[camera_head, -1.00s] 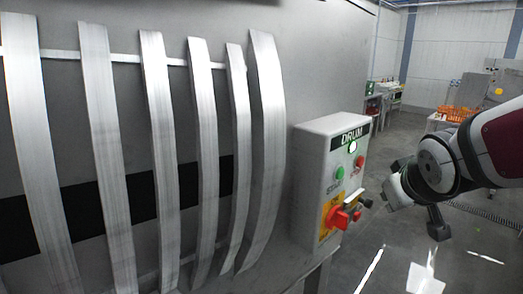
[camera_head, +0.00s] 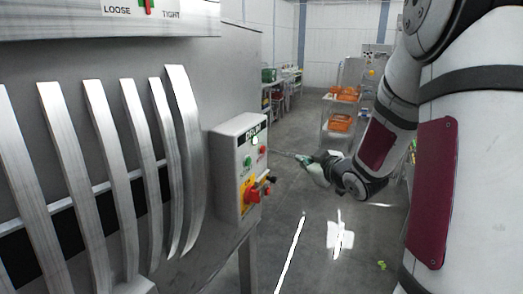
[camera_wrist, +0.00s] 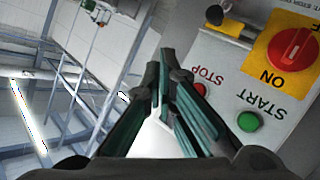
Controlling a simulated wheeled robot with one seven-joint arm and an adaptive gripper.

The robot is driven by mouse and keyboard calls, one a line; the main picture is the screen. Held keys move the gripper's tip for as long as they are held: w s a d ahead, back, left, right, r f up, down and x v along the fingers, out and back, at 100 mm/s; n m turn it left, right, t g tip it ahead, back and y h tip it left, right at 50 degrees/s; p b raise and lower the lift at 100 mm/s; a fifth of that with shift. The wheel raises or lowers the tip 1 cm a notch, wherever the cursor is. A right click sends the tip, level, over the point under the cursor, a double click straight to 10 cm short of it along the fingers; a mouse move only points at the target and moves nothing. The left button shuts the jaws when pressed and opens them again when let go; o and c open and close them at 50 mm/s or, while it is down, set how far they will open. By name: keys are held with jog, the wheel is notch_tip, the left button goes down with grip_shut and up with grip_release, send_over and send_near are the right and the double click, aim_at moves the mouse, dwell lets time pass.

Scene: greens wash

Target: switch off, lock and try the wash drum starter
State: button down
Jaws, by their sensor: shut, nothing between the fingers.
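The wash drum starter is a light grey box (camera_head: 228,168) labelled DRUM, fixed at the end of the drum housing. On its face are a lit white lamp (camera_head: 255,140), a red STOP button (camera_head: 262,150), a green START button (camera_head: 247,161) and a red rotary handle (camera_head: 254,194) on a yellow plate. The wrist view shows the handle (camera_wrist: 292,47) beside the word ON, and START (camera_wrist: 249,121); a finger partly covers STOP. A dark part (camera_wrist: 228,22) sits beside the yellow plate; I cannot tell what it is. My gripper (camera_head: 298,157) is shut and empty, right of the box's upper face.
Curved metal slats (camera_head: 112,125) line the drum housing at left. A LOOSE/TIGHT label (camera_head: 143,10) is above. Racks with orange crates (camera_head: 340,122) stand behind my arm. The grey floor (camera_head: 300,255) right of the starter is open.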

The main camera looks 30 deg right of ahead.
aim_at(262, 150)
jog(key=shift+w, duration=0.15)
jog(key=w+a+b, duration=0.4)
jog(key=w+a, duration=0.1)
jog(key=w, duration=0.1)
jog(key=shift+w+a, duration=0.2)
jog(key=shift+w, duration=0.15)
dwell(1.6)
jog(key=shift+w+a+b, duration=0.25)
jog(key=shift+w+b, duration=0.1)
jog(key=shift+b, duration=0.05)
jog(key=shift+w+a, duration=0.3)
jog(key=shift+w, duration=0.05)
dwell(0.8)
dwell(0.3)
jog(key=shift+s+d+p, duration=0.35)
jog(key=shift+s+d, duration=0.2)
jog(key=shift+s, duration=0.15)
jog(key=shift+s, duration=0.1)
